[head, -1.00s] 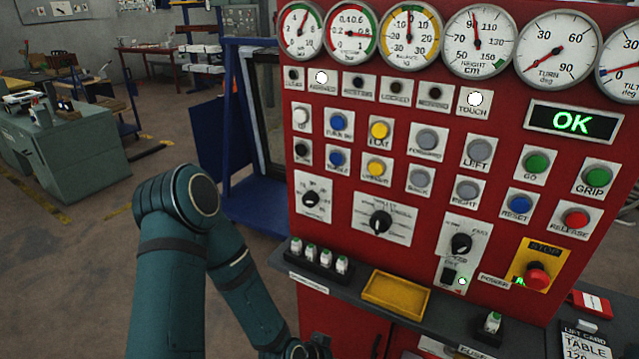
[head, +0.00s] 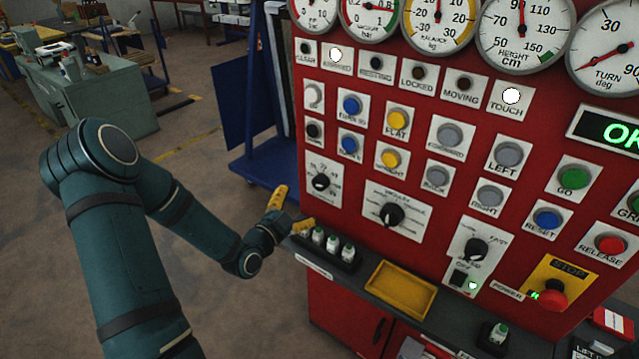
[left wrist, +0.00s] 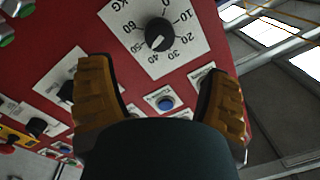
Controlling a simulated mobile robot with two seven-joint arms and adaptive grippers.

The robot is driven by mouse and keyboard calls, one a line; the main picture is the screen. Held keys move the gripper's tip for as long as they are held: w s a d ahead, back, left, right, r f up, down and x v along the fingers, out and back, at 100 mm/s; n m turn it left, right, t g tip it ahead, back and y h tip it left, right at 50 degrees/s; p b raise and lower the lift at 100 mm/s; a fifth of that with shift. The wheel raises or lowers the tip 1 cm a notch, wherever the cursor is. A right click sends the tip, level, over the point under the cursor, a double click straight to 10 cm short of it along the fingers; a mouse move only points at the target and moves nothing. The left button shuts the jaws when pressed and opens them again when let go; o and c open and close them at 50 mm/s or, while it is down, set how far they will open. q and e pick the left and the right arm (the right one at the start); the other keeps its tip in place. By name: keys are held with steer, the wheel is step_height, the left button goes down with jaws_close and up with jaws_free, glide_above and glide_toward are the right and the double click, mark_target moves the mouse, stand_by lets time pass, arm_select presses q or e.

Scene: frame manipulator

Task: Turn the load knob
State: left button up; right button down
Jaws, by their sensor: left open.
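The load knob (head: 321,182) is a black round knob on a white plate at the lower left of the red panel. In the left wrist view the knob (left wrist: 158,33) sits on a dial plate marked in KG, numbered 0 to 60. My left gripper (head: 290,213) has yellow fingers and is open, to the lower left of the knob in the head view. In the left wrist view the open fingers (left wrist: 160,75) stand wide apart, with the knob beyond the gap between them and nothing held. My right gripper is not in view.
A black shelf with a row of white-and-green fuses (head: 333,245) and a yellow tray (head: 401,290) juts out below the panel, close to the fingers. Other knobs (head: 392,214) and buttons lie right of the load knob. A blue frame (head: 270,165) stands behind, left of the panel.

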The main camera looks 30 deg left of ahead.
mark_target(318, 185)
arm_select(q)
steer(key=w, duration=1)
steer(key=shift+w+d, duration=0.1)
steer(key=shift+d, duration=0.05)
steer(key=c, duration=1.2)
steer(key=m+b, duration=0.1)
steer(key=b, duration=0.1)
steer(key=m+b, duration=0.1)
steer(key=b, duration=0.1)
steer(key=shift+f+b, duration=0.25)
steer(key=shift+b, duration=0.15)
steer(key=shift+r+m+b, duration=0.15)
steer(key=shift+m+b, duration=0.2)
steer(key=shift+m, duration=0.15)
steer(key=o, duration=1.2)
